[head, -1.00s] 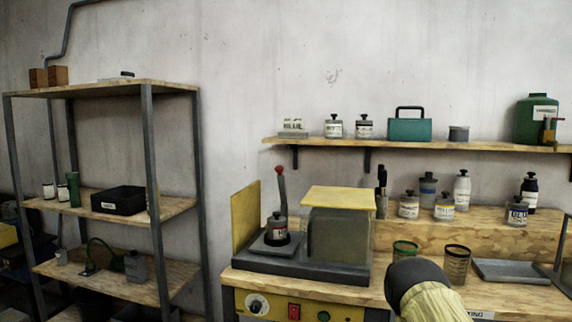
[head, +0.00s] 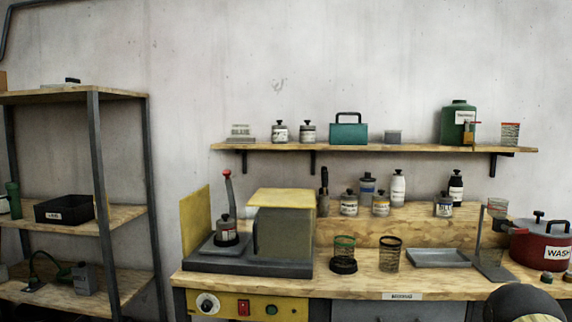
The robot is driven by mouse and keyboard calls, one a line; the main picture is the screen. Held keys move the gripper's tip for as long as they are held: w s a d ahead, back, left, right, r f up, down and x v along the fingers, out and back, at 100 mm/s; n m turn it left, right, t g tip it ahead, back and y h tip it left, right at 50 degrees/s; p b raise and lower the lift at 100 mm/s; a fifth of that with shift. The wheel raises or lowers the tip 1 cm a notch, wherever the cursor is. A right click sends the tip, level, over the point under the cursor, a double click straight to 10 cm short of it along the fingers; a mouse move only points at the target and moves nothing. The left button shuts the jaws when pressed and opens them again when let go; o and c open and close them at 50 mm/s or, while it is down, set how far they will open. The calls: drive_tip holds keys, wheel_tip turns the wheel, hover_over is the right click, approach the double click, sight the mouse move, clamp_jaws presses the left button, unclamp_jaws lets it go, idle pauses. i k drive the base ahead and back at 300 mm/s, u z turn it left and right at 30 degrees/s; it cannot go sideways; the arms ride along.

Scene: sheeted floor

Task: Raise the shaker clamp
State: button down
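The shaker (head: 275,263) stands at the left end of the wooden workbench, with a dark grey base and a yellow front panel (head: 250,304) below it. Its clamp is a grey lever with a red knob (head: 227,173), standing nearly upright. The lever's lower end is by a small labelled can (head: 227,229) on the left plate; I cannot tell whether it touches the can. A grey box with a yellow top (head: 284,197) sits right of the can, and a yellow plate (head: 195,218) stands at the left. Part of my arm shows at the bottom right; my gripper is not in view.
Two wire-banded cups (head: 390,255), a grey tray (head: 437,258) and a red pot (head: 541,242) stand on the bench. Bottles line the ledge behind. A wall shelf (head: 400,148) hangs above. A metal rack (head: 98,180) stands at the left, with a gap before the bench.

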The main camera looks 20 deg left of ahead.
sight(226, 173)
drive_tip(key=z, duration=0.1)
drive_tip(key=i, duration=0.85)
drive_tip(key=u, duration=1.55)
